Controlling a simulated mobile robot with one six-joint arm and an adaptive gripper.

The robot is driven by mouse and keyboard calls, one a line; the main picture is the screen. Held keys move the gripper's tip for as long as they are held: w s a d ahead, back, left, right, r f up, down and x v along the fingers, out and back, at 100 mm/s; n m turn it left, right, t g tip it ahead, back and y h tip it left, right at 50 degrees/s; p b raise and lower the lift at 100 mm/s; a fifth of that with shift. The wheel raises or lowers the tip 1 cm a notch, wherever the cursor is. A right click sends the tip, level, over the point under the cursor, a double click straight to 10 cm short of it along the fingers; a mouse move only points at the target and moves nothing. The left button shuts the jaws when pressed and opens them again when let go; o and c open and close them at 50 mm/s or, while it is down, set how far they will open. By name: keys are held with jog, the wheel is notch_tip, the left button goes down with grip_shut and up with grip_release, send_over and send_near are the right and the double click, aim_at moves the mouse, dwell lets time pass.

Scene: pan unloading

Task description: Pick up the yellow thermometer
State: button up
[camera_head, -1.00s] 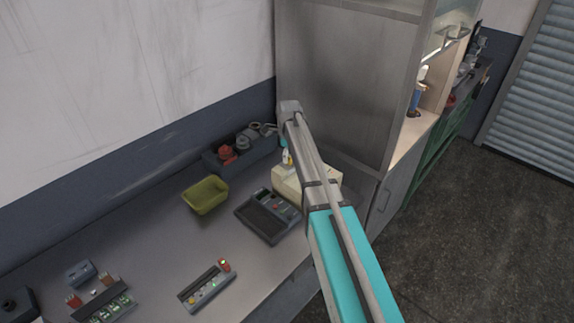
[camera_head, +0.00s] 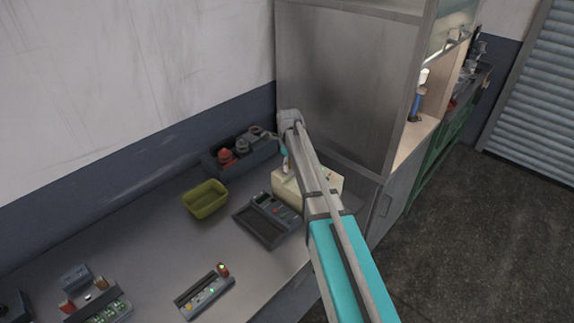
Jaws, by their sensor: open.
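My arm reaches from the lower right to an elbow at the back of the bench. Below the elbow, a small teal and pale end part shows. I take it for my gripper (camera_head: 286,164), small and partly covered by my arm. It is over the cream box (camera_head: 318,185), close to its left top edge. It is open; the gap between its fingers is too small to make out. I cannot clearly pick out a yellow thermometer; it may be hidden by my arm or too small to tell.
A dark grey bin (camera_head: 262,155) with red and grey items stands against the wall. A yellow-green basket (camera_head: 205,199) and a dark meter (camera_head: 266,220) stand left of the box. A panel with lit buttons (camera_head: 204,292) lies in front. A tall metal cabinet (camera_head: 335,75) rises behind.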

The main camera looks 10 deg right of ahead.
grip_shut()
jog(key=shift+r, duration=0.25)
notch_tip(320, 180, up, 10)
jog(key=p, duration=1)
jog(key=shift+f, duration=0.25)
dwell(0.6)
